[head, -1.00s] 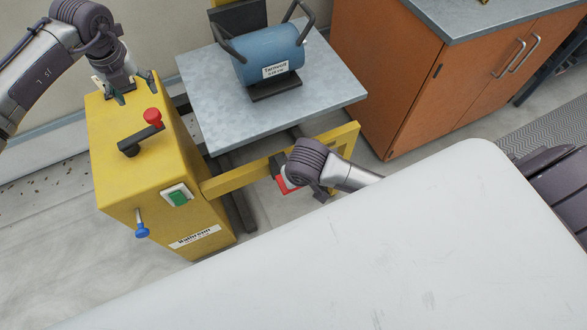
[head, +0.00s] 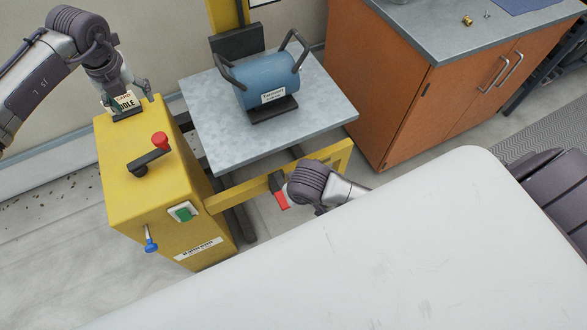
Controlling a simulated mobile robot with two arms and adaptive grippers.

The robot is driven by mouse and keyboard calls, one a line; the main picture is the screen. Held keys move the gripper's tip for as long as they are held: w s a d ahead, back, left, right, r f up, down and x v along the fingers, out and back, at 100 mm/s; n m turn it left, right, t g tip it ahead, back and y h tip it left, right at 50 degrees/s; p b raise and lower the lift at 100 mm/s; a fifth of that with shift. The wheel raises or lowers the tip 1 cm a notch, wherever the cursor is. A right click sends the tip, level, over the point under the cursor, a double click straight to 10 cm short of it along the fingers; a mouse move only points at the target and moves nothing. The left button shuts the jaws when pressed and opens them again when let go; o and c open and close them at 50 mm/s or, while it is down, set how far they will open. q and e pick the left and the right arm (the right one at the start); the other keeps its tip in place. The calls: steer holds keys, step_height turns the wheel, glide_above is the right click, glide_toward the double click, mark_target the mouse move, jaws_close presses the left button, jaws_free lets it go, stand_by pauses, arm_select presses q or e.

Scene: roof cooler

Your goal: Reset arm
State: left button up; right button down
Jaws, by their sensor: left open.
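A yellow machine cabinet (head: 150,190) stands at left. It carries a black crank lever with a red knob (head: 160,140), a green switch (head: 184,213) and a blue-knobbed lever (head: 151,245). A yellow arm (head: 240,192) runs right from it, with a red-tipped dark part (head: 282,200). My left gripper (head: 127,98) is open above the cabinet's back. A card reading "IDLE" (head: 125,104) stands in a dark holder between or behind its fingers; I cannot tell if they touch it. My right gripper (head: 302,202) is by the red-tipped part, its fingers mostly hidden by its wrist.
A grey platform (head: 215,125) behind the arm holds a labelled blue cylinder (head: 266,82) with dark handles. An orange-brown cabinet (head: 400,100) stands at right, with small brass pieces on its top. A large white surface (head: 400,260) fills the foreground.

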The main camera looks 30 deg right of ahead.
steer(key=shift+p+v, duration=1.25)
steer(key=shift+s, duration=0.15)
